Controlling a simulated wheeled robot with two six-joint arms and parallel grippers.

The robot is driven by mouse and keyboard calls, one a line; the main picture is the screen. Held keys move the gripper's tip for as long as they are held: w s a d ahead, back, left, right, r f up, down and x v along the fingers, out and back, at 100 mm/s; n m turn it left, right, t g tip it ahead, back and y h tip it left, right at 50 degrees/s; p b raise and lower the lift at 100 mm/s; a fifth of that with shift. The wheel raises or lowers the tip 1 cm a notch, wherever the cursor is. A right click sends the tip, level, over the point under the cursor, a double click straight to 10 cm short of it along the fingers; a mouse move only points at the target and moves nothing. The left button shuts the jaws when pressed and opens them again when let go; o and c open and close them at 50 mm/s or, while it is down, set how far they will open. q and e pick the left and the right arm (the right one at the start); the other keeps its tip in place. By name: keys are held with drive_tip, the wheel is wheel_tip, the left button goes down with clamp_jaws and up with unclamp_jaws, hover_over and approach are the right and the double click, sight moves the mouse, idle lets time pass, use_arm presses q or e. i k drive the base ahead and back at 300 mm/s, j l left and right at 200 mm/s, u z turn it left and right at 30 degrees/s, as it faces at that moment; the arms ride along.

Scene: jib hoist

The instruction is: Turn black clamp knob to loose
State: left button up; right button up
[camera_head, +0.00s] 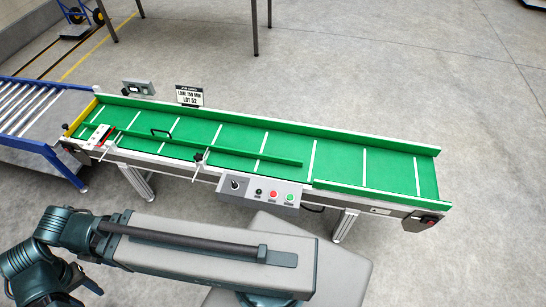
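A green conveyor (330,162) runs across the middle of the head view. A small black clamp knob (198,157) sits on a rod at the conveyor's near edge, mid-length. A second dark clamp (104,135) is near the left end, beside a red and white piece. Their settings are too small to read. One of my arms crosses the lower left; neither gripper's fingers can be made out.
A grey control panel (260,191) with a black selector and several buttons hangs on the conveyor's near side. A lot sign (189,96) and a small grey box (138,88) stand behind it. A blue roller conveyor (32,112) adjoins at left. Floor at right is clear.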

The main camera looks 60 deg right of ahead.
sight(199, 158)
drive_tip(key=z, duration=1.9)
